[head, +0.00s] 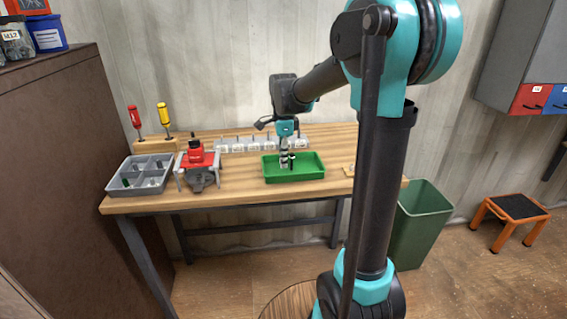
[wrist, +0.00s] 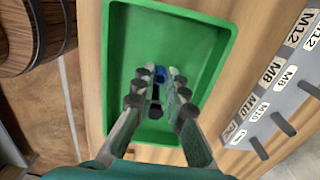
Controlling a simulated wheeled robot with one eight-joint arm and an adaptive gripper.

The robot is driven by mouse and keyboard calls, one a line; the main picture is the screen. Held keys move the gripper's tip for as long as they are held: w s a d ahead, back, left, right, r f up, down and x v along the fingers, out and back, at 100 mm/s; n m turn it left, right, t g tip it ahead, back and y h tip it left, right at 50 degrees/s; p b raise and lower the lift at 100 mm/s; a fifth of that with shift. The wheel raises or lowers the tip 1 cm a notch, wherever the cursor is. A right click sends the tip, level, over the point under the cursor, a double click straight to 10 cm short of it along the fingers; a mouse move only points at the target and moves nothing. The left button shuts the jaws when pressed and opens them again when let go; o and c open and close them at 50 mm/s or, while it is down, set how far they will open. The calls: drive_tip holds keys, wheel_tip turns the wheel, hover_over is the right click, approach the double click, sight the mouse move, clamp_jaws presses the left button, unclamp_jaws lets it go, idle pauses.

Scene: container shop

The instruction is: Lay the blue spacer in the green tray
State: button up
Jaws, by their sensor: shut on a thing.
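The green tray (head: 310,174) lies on the workbench, right of its middle. It also fills much of the wrist view (wrist: 117,60). My gripper (head: 286,162) points down over the tray. In the wrist view, my gripper (wrist: 155,84) has its two fingers on either side of the blue spacer (wrist: 160,74), shut on it. The fingers hide part of the spacer. A dark upright piece shows between the fingers, close to the blue. I cannot tell whether the spacer touches the tray floor.
A row of labelled holders (head: 262,145) stands behind the tray. To the left are a red vise-like fixture (head: 197,160), a grey divided bin (head: 142,175) and two screwdrivers in a wooden stand (head: 155,145). A green waste bin (head: 422,220) stands right of the bench.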

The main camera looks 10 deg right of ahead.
drive_tip(key=shift+f, duration=0.75)
drive_tip(key=shift+f, duration=0.1)
drive_tip(key=o, duration=0.6)
drive_tip(key=shift+o, duration=0.2)
wheel_tip(320, 180, up, 12)
